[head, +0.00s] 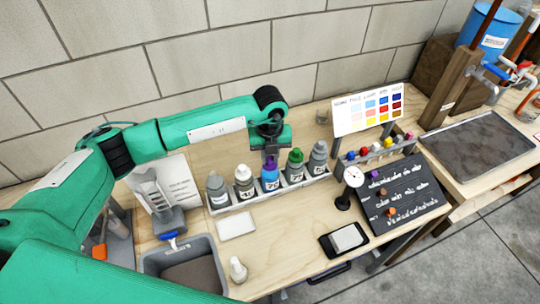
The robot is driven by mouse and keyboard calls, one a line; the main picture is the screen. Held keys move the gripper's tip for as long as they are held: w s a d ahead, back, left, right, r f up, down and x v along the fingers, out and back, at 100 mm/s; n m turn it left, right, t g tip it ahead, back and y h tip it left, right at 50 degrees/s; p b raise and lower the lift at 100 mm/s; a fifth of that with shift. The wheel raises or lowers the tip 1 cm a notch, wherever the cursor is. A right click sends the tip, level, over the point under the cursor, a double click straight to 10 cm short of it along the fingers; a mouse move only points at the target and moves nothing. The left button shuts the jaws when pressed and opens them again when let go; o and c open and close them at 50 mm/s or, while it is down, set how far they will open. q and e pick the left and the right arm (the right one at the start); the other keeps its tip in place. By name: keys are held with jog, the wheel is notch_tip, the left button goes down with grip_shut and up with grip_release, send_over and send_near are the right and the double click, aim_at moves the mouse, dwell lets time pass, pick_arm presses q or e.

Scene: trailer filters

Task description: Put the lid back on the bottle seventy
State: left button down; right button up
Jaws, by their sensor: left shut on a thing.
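My left gripper (270,153) points down over the middle of a row of bottles. It is shut on a small purple lid (269,162) at the top of the blue bottle (270,182). I cannot tell whether the lid is seated or just above the neck. The row also holds a grey bottle (217,190), a white-topped bottle (244,182), a green-topped bottle (294,171) and another grey bottle (318,160). They stand upright in a pale rack (238,207). Their labels are too small to read, so I cannot tell which is seventy. My right gripper is not in view.
A grey bin (207,247), a white pad (236,224) and a small white bottle (237,269) are in front of the rack. A dial gauge (353,177), a black scale (345,240) and a dark written board (405,192) stand to the right. A colour chart (367,108) stands behind.

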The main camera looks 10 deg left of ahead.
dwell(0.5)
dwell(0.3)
pick_arm(q)
jog(key=c, duration=0.7)
grip_release()
jog(key=shift+r, duration=0.6)
jog(key=shift+r+p, duration=1.4)
jog(key=shift+r, duration=1.5)
jog(key=shift+c, duration=0.2)
